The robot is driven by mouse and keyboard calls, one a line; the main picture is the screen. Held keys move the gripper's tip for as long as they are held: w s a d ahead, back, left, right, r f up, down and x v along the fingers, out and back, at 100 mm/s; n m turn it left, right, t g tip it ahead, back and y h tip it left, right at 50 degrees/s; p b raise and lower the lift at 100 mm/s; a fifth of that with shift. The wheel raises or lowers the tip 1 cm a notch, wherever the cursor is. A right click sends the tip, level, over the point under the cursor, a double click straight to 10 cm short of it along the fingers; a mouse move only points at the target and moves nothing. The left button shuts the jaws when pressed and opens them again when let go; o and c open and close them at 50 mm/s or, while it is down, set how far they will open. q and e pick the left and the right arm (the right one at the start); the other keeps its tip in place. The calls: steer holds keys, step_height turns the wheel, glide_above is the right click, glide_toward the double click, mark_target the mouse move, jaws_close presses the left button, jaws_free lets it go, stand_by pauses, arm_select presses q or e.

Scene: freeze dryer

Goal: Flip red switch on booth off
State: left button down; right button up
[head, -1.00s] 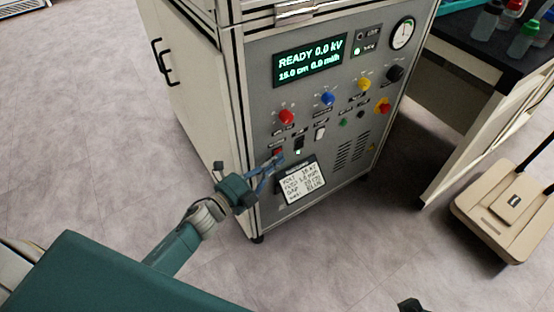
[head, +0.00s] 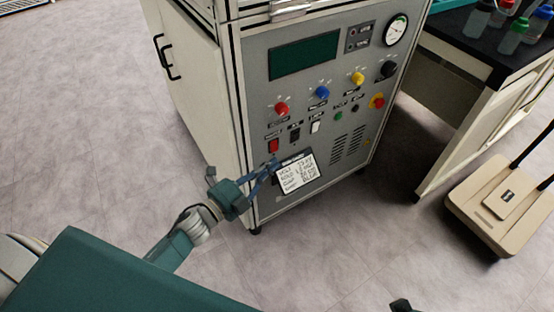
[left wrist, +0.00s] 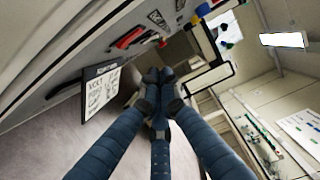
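The red switch (head: 273,145) is on the lower left of the booth's grey front panel (head: 255,95), with a black switch and a white switch to its right. The display (head: 305,55) above is dark. My left gripper (head: 272,166) is a little below the red switch, in front of the panel beside the note card; I cannot tell whether it touches anything. In the left wrist view its fingers (left wrist: 160,78) come together at the tips with nothing held. A red part, probably the switch, shows beyond them (left wrist: 128,38). A dark piece at the bottom edge, perhaps my right gripper (head: 404,306), is mostly cut off.
A white note card (head: 299,174) is on the panel below the switches. Coloured knobs and a red-and-yellow button (head: 377,101) are higher up. A bench (head: 480,60) with bottles and a beige cart (head: 500,210) stand to the right. Floor is clear at the left.

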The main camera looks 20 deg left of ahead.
arm_select(q)
steer(key=v, duration=0.6)
steer(key=shift+s+r, duration=0.2)
steer(key=shift+s, duration=0.05)
arm_select(e)
steer(key=shift+a+x, duration=0.25)
steer(key=shift+x, duration=0.95)
steer(key=shift+s+d, duration=0.1)
steer(key=shift+s, duration=0.05)
